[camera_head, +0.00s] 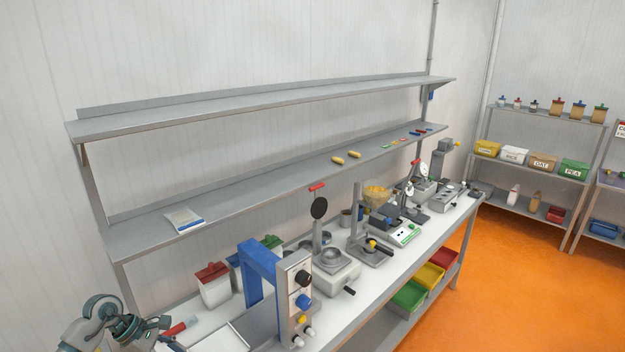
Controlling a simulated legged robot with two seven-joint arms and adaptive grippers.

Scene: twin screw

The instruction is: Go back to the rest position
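My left arm comes in at the bottom left corner, and its gripper (150,333) is low over the near-left end of the workbench (352,300). The fingers are small and partly cut off by the picture's bottom edge, so I cannot tell whether they are open or shut. A small red-and-pale object (180,327) lies right by the fingers; I cannot tell whether they touch it. My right gripper is not in view.
A blue-and-grey machine with knobs (294,290) stands right of the gripper, with a red-lidded white container (213,287) behind. More bench devices stand farther along. Two wall shelves (250,107) hang above the bench. The orange floor (520,290) at right is clear.

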